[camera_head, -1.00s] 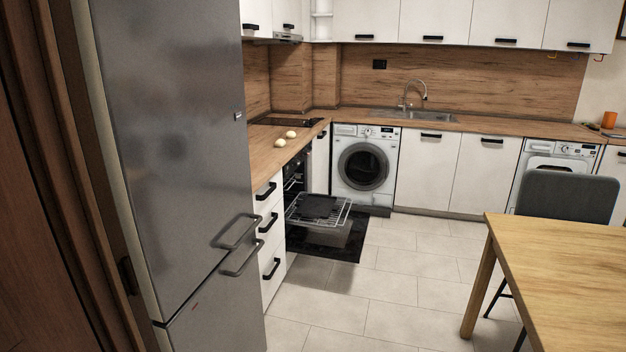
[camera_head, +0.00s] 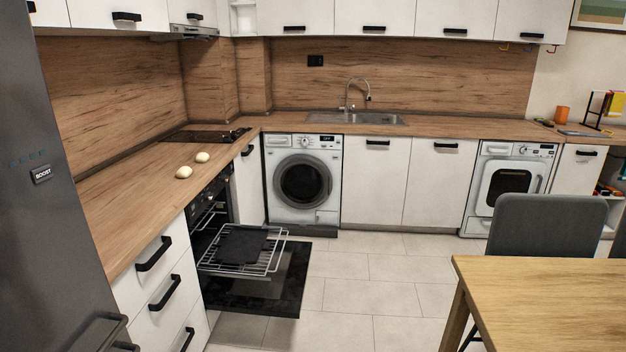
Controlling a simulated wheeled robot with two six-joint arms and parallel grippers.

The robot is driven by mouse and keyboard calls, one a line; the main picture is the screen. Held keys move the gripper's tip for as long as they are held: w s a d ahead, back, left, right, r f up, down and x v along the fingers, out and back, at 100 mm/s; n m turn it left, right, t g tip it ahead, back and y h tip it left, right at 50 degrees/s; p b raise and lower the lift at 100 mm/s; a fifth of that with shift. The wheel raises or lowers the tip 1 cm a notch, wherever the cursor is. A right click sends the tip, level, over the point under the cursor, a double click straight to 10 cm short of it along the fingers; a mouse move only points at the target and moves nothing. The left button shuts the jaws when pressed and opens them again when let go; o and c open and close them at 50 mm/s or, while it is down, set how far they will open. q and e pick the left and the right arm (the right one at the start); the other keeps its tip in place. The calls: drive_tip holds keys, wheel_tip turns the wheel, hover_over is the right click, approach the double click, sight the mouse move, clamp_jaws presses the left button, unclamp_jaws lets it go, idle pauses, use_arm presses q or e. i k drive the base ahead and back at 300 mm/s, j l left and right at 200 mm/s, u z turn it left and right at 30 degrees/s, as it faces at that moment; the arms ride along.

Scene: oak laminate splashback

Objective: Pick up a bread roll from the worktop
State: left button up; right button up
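Two pale bread rolls lie on the left wooden worktop (camera_head: 125,193), just in front of the dark hob. The nearer roll (camera_head: 183,172) sits close to the worktop's front edge. The farther roll (camera_head: 202,157) is a little behind it and to the right, apart from it. Neither of my grippers shows in the head view.
The oven door hangs open below the rolls, with a wire rack (camera_head: 243,250) pulled out over the floor. A grey fridge (camera_head: 45,220) stands at the near left. A wooden table (camera_head: 545,300) and grey chair (camera_head: 545,225) stand at the right. The middle floor is clear.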

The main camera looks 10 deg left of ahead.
sight(184, 172)
drive_tip(key=i, duration=1.65)
